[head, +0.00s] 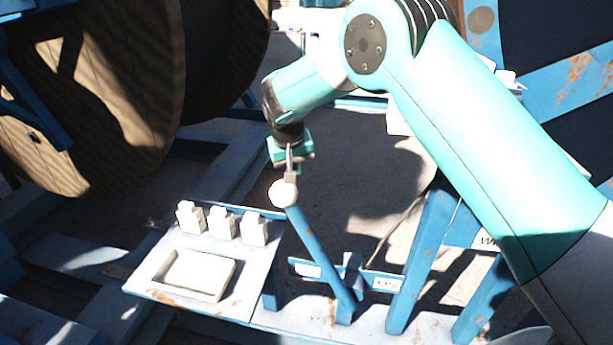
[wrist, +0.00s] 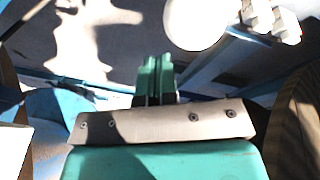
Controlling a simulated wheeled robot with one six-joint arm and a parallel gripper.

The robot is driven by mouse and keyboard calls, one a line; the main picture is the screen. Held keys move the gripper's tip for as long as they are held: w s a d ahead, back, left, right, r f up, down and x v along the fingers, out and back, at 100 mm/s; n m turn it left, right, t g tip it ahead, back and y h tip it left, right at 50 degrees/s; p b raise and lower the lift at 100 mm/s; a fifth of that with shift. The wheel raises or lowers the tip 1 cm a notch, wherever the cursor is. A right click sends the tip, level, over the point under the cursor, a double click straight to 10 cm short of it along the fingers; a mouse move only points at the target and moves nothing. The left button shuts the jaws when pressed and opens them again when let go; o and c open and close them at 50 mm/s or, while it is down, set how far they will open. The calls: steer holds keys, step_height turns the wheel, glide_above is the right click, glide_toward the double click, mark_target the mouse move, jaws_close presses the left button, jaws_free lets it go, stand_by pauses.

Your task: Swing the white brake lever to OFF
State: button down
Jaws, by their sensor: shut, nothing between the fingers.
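The brake lever is a blue bar (head: 318,250) with a round white knob (head: 284,193) on top. It rises from the bench's front ledge and tilts to the left in the head view. My gripper (head: 290,165) points down just above the knob and overlaps it there. In the wrist view the teal fingers (wrist: 156,78) are together with nothing between them. The white knob (wrist: 197,22) shows beside and beyond them, apart from them in that picture. Two small labels, left (head: 305,268) and right (head: 384,283), flank the lever's lower part; I cannot read them surely.
A pale panel (head: 150,284) left of the lever holds several white blocks (head: 222,224) and a shallow white tray (head: 196,256). A large wooden reel (head: 110,90) stands at the upper left. Blue frame struts (head: 424,255) rise right of the lever.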

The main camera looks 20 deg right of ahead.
steer(key=w+b+v, duration=0.1)
steer(key=b+v, duration=0.1)
steer(key=v, duration=0.6)
steer(key=s+d+r+n+y+b, duration=0.2)
steer(key=s+d+n+y+b, duration=0.1)
steer(key=s, duration=1.1)
steer(key=s+f+n+g+y+b, duration=0.1)
steer(key=s+f+n+g+y, duration=0.1)
steer(key=s, duration=2.3)
steer(key=f+n+y, duration=0.1)
steer(key=n, duration=0.1)
steer(key=shift+n+g+b, duration=0.3)
steer(key=shift+g+b, duration=0.05)
steer(key=shift+g, duration=0.05)
steer(key=shift+s+a, duration=0.15)
steer(key=shift+a, duration=0.1)
